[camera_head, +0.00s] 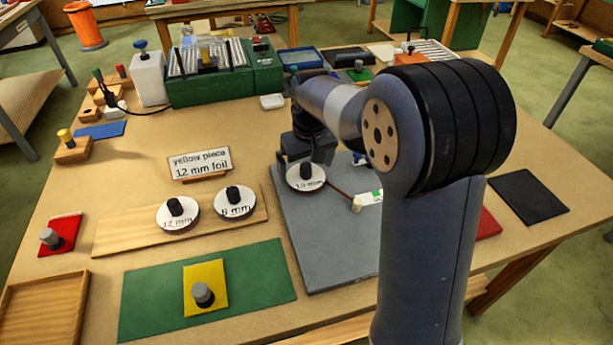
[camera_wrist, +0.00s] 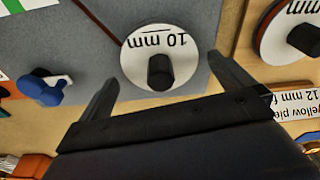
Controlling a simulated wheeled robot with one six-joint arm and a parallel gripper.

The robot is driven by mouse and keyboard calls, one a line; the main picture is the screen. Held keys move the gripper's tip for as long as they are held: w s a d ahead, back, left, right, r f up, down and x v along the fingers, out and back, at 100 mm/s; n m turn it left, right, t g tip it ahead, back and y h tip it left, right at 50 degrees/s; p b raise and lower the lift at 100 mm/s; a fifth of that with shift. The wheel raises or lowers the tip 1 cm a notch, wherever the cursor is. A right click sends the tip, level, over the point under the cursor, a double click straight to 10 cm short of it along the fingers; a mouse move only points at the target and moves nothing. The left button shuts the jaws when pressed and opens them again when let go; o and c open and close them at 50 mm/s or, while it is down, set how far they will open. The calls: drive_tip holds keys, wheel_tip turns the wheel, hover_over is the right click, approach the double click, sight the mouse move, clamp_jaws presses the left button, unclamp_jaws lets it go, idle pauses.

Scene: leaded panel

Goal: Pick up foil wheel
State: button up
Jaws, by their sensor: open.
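Three white foil wheels with black knobs show in the head view. The 12 mm wheel (camera_head: 167,222) and a wheel that seems to read 8 mm (camera_head: 235,211) sit on a wooden board (camera_head: 125,236). The 10 mm wheel (camera_head: 306,184) lies at the far left edge of a grey board (camera_head: 325,262). My gripper (camera_head: 307,152) is open and empty, just above and behind the 10 mm wheel. In the wrist view the 10 mm wheel (camera_wrist: 138,62) shows ahead of and between the spread fingers of my gripper (camera_wrist: 163,72). Part of another wheel (camera_wrist: 283,28) shows at upper right.
A sign (camera_head: 200,163) reads "yellow piece 12 mm foil". A yellow piece (camera_head: 214,274) with a grey knob lies on a green mat (camera_head: 145,300). A red piece (camera_head: 66,228) is at left. A blue-handled tool (camera_wrist: 42,90) lies near my gripper. My arm hides part of the grey board.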

sight(305, 164)
wheel_tip(305, 164, down, 2)
drive_tip(key=shift+w+a+f, duration=0.1)
drive_tip(key=shift+f, duration=0.05)
drive_tip(key=c, duration=0.8)
drive_tip(key=shift+o, duration=0.2)
wheel_tip(305, 164, up, 10)
drive_tip(key=shift+r, duration=0.1)
